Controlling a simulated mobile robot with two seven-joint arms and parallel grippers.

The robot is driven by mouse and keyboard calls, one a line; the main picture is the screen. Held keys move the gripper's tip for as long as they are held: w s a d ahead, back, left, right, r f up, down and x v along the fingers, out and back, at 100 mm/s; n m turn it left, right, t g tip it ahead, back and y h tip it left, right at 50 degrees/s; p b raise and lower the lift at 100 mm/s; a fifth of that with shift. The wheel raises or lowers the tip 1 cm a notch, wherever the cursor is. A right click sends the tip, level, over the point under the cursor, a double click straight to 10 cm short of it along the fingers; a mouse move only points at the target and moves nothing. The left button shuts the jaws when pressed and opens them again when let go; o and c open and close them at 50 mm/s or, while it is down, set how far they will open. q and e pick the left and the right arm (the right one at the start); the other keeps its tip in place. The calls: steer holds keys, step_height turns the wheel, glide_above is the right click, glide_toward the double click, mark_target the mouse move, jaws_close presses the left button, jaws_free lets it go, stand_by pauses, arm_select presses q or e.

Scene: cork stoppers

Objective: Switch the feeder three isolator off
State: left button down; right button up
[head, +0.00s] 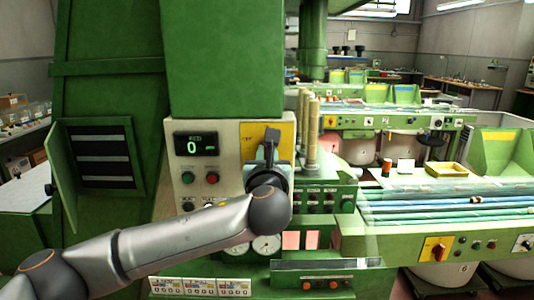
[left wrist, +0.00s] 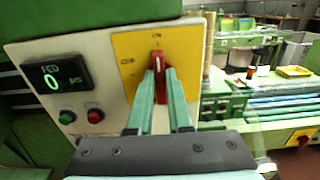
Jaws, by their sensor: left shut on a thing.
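The isolator's red handle (left wrist: 158,63) stands about upright on a yellow plate (left wrist: 190,48) in the left wrist view, pointing toward a small mark at the plate's top. Another small label sits at the plate's left; both are too small to read surely. My left gripper (left wrist: 161,74) is shut on the red handle, one finger on each side. In the head view, the yellow plate (head: 286,133) shows partly behind my left gripper (head: 270,148), which hides the handle there. My right gripper is in neither view.
Left of the plate, the pale panel carries a display (head: 195,144) reading 0, a green button (head: 188,178) and a red button (head: 212,177). Tan spindles (head: 311,130) stand close right of the panel. Another red switch (head: 438,249) is on a yellow plate at lower right.

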arm_select(q)
steer(key=shift+n, duration=0.3)
steer(key=n, duration=0.3)
steer(key=shift+a+f+n+b, duration=0.1)
steer(key=shift+n+b, duration=0.2)
steer(key=shift+b, duration=0.1)
steer(key=n, duration=0.4)
steer(key=shift+a+f+b, duration=0.1)
steer(key=shift+a+b, duration=0.05)
steer(key=shift+b, duration=0.2)
steer(key=shift+a+f+n+b, duration=0.1)
steer(key=shift+n+b, duration=0.15)
steer(key=shift+n, duration=2.15)
steer(key=shift+f+n+b, duration=0.1)
steer(key=shift+n+b, duration=0.1)
steer(key=shift+n, duration=2.2)
steer(key=c, duration=0.8)
jaws_free()
steer(key=shift+c, duration=0.2)
steer(key=shift+s, duration=0.15)
